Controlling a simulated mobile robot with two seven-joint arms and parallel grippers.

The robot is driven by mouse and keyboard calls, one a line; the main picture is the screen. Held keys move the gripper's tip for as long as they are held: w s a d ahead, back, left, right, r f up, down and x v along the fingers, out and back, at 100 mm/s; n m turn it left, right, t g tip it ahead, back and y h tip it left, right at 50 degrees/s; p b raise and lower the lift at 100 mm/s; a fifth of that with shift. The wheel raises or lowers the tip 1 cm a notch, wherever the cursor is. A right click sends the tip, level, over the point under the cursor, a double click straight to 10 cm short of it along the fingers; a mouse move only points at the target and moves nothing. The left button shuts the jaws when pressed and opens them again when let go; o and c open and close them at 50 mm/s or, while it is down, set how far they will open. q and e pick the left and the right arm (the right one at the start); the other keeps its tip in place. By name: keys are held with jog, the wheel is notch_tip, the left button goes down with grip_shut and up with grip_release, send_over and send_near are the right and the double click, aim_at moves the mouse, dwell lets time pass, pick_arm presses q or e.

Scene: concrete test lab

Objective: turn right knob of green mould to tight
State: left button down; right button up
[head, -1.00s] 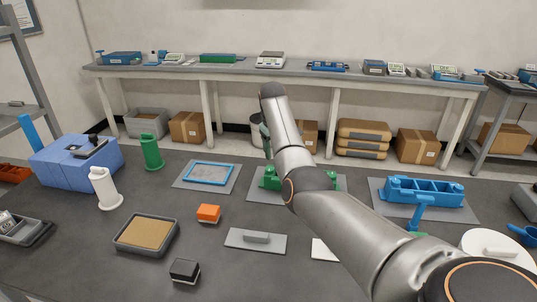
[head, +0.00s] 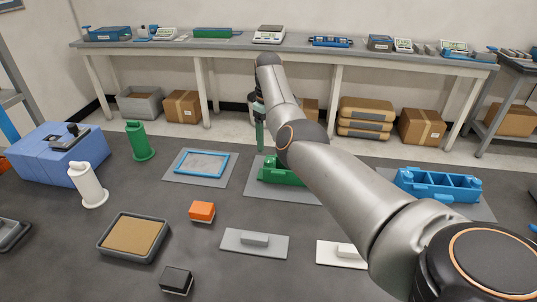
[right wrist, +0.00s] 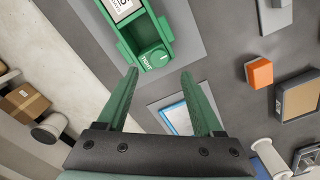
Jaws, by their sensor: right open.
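The green mould (head: 284,180) lies on a grey mat, largely hidden behind my right arm in the head view. In the right wrist view the mould (right wrist: 124,35) shows at the top, with a round green knob (right wrist: 157,53) at its end toward the blue frame. The word TIGHT stands beside this knob; I cannot tell exactly where its mark points. The mould's other end is out of that view. My right gripper (right wrist: 159,76) is open, its two green fingers apart and empty, just short of the knob in the picture. It also shows above the mould's left end in the head view (head: 259,132). My left gripper is not in view.
A blue frame (head: 177,161) lies on a mat left of the mould. A blue mould (head: 437,187) stands at the right.

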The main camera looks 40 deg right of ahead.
notch_tip(320, 180, down, 6)
jog(key=shift+f, duration=0.2)
grip_shut()
dwell(0.6)
